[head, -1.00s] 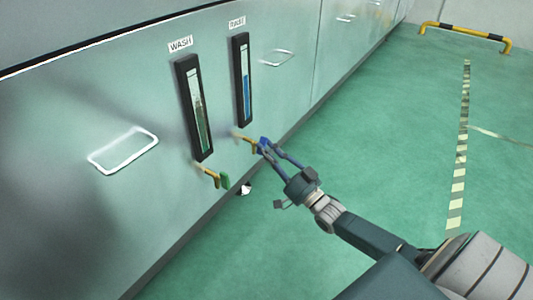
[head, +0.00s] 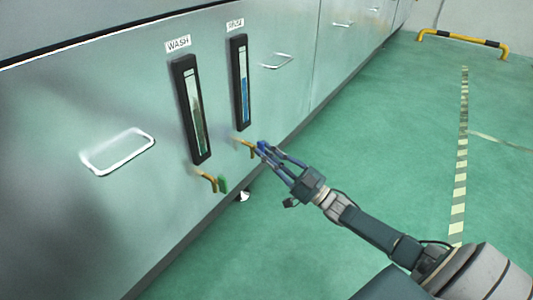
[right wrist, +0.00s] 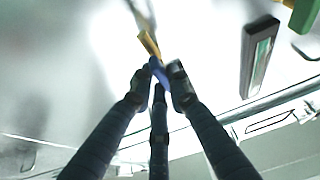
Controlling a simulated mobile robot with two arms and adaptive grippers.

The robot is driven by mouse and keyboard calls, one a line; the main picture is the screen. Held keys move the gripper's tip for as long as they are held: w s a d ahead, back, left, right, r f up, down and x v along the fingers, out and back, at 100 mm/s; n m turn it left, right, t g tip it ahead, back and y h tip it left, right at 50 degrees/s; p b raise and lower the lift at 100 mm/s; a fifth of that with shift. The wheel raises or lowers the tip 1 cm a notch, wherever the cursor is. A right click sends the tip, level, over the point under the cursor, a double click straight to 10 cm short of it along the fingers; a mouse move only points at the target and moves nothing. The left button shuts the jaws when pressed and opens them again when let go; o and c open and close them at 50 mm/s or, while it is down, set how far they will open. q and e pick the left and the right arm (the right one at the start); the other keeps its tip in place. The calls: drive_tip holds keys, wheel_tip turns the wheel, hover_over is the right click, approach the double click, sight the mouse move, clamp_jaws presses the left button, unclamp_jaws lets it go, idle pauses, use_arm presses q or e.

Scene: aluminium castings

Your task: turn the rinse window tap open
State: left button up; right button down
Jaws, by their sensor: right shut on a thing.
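The rinse window (head: 241,85) is a tall black frame with a blue column, on the machine's pale panel under a RINSE label (head: 235,24). Its brass tap (head: 247,146) sticks out below it. My right gripper (head: 262,148) is shut on the tap's blue handle, which the fingers partly cover. In the right wrist view, the fingers (right wrist: 161,82) close around the blue handle (right wrist: 160,72), with the brass stem (right wrist: 148,43) beyond it. My left gripper is not in view.
The wash window (head: 192,110), with a dark greenish column, stands to the left. Its brass tap with a green handle (head: 223,184) is close to my right gripper. A white pull handle (head: 118,152) is on the panel. The green floor (head: 370,130) to the right is clear.

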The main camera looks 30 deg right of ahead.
drive_tip(key=shift+f, duration=0.1)
drive_tip(key=c, duration=1.7)
unclamp_jaws()
drive_tip(key=shift+o, duration=0.2)
drive_tip(key=v, duration=1.2)
